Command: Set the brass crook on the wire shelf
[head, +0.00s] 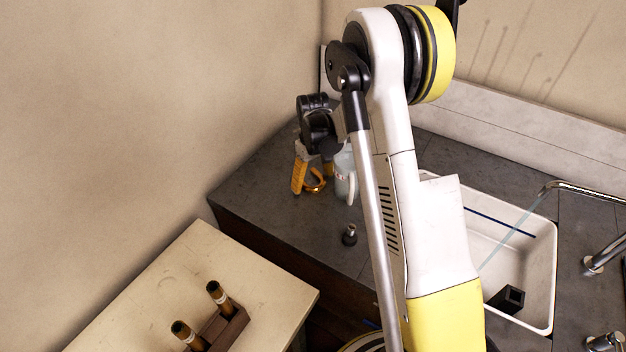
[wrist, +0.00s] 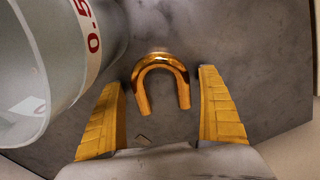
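The brass crook (wrist: 160,63) is a shiny golden U lying on the dark grey counter (head: 265,190). In the wrist view it lies between and just ahead of my gripper's fingers, its two ends toward me, with a gap on each side. In the head view the crook (head: 316,187) shows partly at the counter's far left. My gripper (wrist: 160,83) is open, with a ridged yellow finger on each side and nothing held. It also shows in the head view (head: 313,175), low over the counter. I see no wire shelf in either view.
A clear jug with red marks (wrist: 75,45) stands close to the left finger in the wrist view. A small dark cylinder (head: 349,235) stands nearer. A white sink (head: 545,255) is at right. A pale table (head: 160,285) with a wooden rack (head: 225,330) is at front left.

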